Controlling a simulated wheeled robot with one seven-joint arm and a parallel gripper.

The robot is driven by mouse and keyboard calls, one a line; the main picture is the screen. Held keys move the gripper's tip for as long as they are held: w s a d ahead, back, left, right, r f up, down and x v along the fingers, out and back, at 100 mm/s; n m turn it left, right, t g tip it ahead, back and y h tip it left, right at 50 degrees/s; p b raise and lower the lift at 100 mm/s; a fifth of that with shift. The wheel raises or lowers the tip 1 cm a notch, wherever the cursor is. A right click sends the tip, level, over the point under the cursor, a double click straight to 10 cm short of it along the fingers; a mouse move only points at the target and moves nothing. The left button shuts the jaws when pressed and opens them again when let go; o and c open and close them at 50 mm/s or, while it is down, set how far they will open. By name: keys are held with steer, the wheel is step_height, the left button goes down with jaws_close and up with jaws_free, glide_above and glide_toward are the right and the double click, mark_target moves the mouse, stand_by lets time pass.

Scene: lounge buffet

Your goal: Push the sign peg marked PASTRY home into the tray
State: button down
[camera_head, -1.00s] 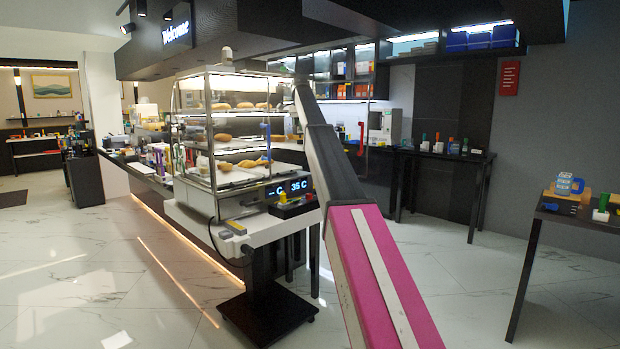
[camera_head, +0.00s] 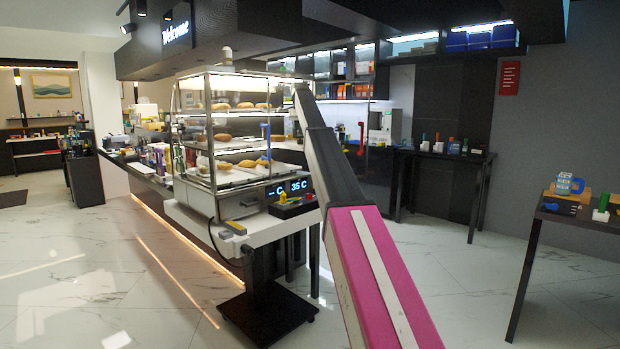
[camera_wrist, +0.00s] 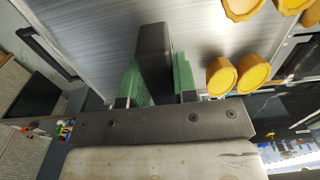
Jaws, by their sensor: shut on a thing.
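In the wrist view my gripper (camera_wrist: 160,84) has its green fingers shut on a dark upright block (camera_wrist: 153,50). No lettering shows on the block, so I cannot tell whether it is the PASTRY sign peg. The block stands in front of a grey ribbed metal tray surface (camera_wrist: 95,40); whether it touches the tray is not clear. In the head view my arm reaches to the right side of the glass display case (camera_head: 212,75), and my gripper is not seen there.
Yellow pastries (camera_wrist: 221,76) lie on the metal surface close to the right of my fingers. The case holds several shelves of pastries. A lit temperature display (camera_head: 288,189) is at its lower right. A side table (camera_head: 580,215) stands at the far right, with open floor before it.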

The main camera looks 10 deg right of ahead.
steer(key=shift+f, duration=0.4)
steer(key=c, duration=0.8)
jaws_free()
steer(key=c, duration=0.3)
steer(key=shift+r, duration=3.45)
